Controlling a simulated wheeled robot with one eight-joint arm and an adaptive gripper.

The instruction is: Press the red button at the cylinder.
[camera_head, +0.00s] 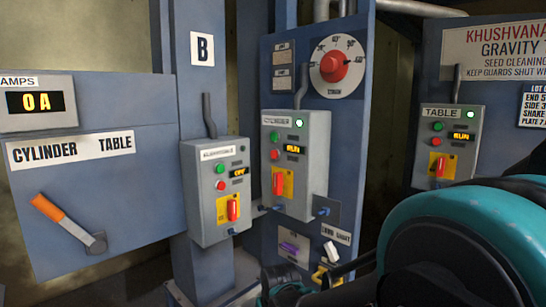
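The cylinder control box (307,175) is a grey box on the blue panel at centre, with a label that reads CYLINDER. Its red button (274,154) sits on the left of its face, just below a green button (274,137). Its display (293,150) reads RUN and a green lamp (299,123) is lit at its top. Dark and teal parts of my gripper (288,285) seem to show at the bottom centre, below the box and apart from the button. Its fingertips are not clear, and whether it is open is hidden.
A similar box (213,190) at left reads OFF; the TABLE box (447,145) at right reads RUN. Rotary red switches project from each box. A dial (334,67), an orange-handled lever (69,221) and small items on the lower panel also show. My teal arm covers the lower right.

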